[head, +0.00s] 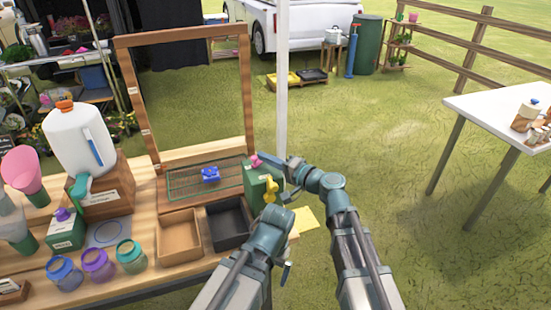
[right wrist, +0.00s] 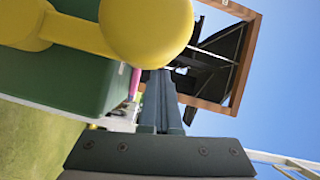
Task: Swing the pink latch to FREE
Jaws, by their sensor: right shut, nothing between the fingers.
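The pink latch (head: 256,161) is on top of the green box (head: 262,186) at the table's right end. A yellow ball-ended lever (head: 270,188) is on the box's side. My right gripper (head: 268,165) is shut and empty beside the box top, close to the latch. In the right wrist view its fingers (right wrist: 160,88) are together; a sliver of the pink latch (right wrist: 135,80) shows just left of them, partly hidden by the yellow ball (right wrist: 147,25). I cannot tell whether they touch. My left arm is folded low in front; its gripper is hard to make out.
A wooden frame (head: 123,95) stands behind a mesh tray with a blue piece (head: 210,174). A wooden bin (head: 180,236) and a dark bin (head: 228,223) lie left of my arms. A white post (head: 282,80) rises behind the green box.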

